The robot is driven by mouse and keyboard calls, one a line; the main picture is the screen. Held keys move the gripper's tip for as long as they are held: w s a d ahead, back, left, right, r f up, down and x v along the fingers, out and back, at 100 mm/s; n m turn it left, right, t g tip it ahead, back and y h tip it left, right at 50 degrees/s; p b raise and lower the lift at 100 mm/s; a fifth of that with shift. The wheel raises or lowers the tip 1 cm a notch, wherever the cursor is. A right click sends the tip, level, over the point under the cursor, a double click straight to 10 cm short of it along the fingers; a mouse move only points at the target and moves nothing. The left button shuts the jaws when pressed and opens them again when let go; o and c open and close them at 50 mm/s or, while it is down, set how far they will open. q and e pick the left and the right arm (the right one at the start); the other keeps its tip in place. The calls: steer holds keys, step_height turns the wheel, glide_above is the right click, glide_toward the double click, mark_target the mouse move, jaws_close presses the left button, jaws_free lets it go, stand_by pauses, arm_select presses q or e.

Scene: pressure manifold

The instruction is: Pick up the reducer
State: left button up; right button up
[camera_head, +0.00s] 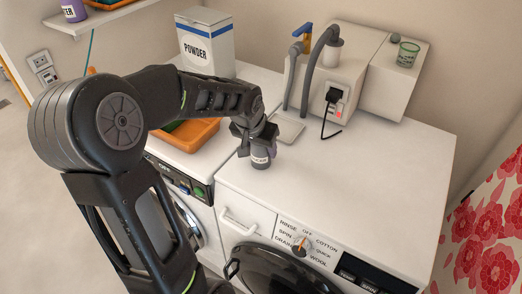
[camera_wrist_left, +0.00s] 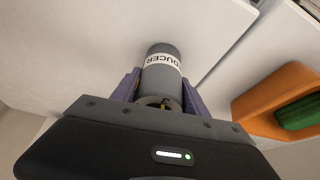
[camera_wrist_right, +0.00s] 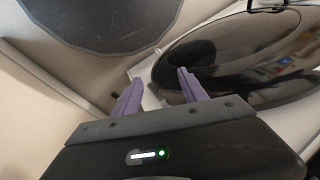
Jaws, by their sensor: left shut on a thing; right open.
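The reducer (camera_head: 261,158) is a dark grey cylinder with a white label band, upright at the front left of the right-hand machine's white top. In the left wrist view, the reducer (camera_wrist_left: 162,65) sits between the purple fingers, with part of its label readable. My left gripper (camera_head: 258,143) is shut on it from above. Whether its base touches the top is hard to tell. My right gripper (camera_wrist_right: 157,88) is open and empty, seen only in its own wrist view, near a round dark machine door.
An orange tray (camera_head: 205,134) with a green item stands left of the reducer. A powder box (camera_head: 206,45) is behind it. A white unit with hoses and a plug (camera_head: 327,70) stands at the back, with a glass (camera_head: 407,54) on it. The right of the top is clear.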

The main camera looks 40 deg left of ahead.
arm_select(q)
steer(key=c, duration=0.5)
step_height(320, 180, up, 10)
steer(key=shift+r, duration=0.1)
stand_by(0.4)
stand_by(0.5)
